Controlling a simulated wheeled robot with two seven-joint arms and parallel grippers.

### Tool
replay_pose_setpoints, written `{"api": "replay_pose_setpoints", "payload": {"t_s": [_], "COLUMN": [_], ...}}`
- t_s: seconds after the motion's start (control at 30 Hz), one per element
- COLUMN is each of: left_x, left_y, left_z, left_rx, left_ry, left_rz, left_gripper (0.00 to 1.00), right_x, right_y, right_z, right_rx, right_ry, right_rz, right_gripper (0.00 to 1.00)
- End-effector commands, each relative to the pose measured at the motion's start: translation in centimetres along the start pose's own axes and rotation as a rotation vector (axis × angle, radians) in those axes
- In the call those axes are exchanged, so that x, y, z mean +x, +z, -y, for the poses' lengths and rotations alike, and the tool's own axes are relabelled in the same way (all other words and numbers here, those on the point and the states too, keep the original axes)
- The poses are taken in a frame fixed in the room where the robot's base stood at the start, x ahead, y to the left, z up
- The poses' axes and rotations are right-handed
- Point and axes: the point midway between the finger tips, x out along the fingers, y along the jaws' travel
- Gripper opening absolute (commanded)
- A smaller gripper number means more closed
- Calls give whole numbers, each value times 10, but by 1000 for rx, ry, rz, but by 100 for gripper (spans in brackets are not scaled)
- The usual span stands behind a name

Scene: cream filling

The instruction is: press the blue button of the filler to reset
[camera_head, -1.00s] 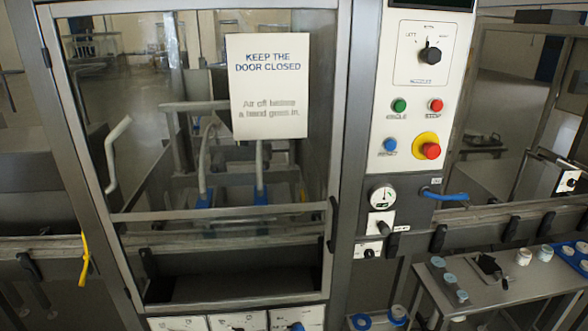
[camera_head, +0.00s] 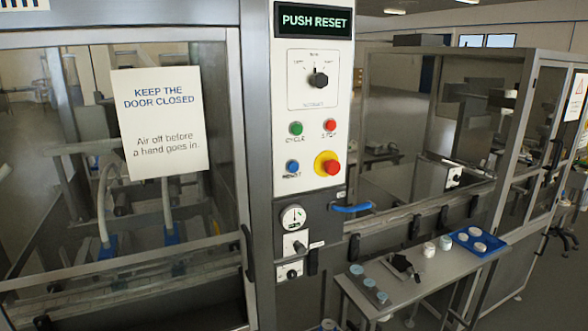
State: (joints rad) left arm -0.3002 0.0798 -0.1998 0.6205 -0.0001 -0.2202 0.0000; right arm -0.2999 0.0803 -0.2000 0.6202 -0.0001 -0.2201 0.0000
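The filler's white control panel (camera_head: 312,120) stands upright right of centre. Its blue button (camera_head: 292,167) sits at the panel's lower left, under the green button (camera_head: 296,128) and left of the large red knob on a yellow ring (camera_head: 330,167). The label below the blue button is blurred but seems to read RESET. A smaller red button (camera_head: 330,126) is at the upper right. The display (camera_head: 314,20) at the top reads PUSH RESET. Neither of my grippers shows in the head view.
A closed glass door with a sign (camera_head: 160,122) is left of the panel. A gauge (camera_head: 293,217), valves and a blue hose (camera_head: 352,207) sit below the panel. A low side table (camera_head: 410,290) with jars and a blue tray (camera_head: 493,251) stands at the lower right.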

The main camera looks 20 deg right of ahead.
Motion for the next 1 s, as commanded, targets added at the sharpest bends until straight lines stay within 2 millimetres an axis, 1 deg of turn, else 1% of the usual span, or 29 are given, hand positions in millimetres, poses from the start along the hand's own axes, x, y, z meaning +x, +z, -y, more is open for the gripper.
{"api": "replay_pose_setpoints", "payload": {"t_s": [0.03,0.17,0.2,0.27,0.3,1.0], "left_x": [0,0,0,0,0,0], "left_y": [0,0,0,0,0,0], "left_z": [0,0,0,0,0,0], "left_rx": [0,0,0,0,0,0], "left_ry": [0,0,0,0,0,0], "left_rz": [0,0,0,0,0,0], "left_gripper": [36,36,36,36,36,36], "right_x": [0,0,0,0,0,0], "right_y": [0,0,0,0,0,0], "right_z": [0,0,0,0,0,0], "right_rx": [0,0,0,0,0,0], "right_ry": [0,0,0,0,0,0], "right_rz": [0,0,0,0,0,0], "right_gripper": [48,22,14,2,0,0]}}
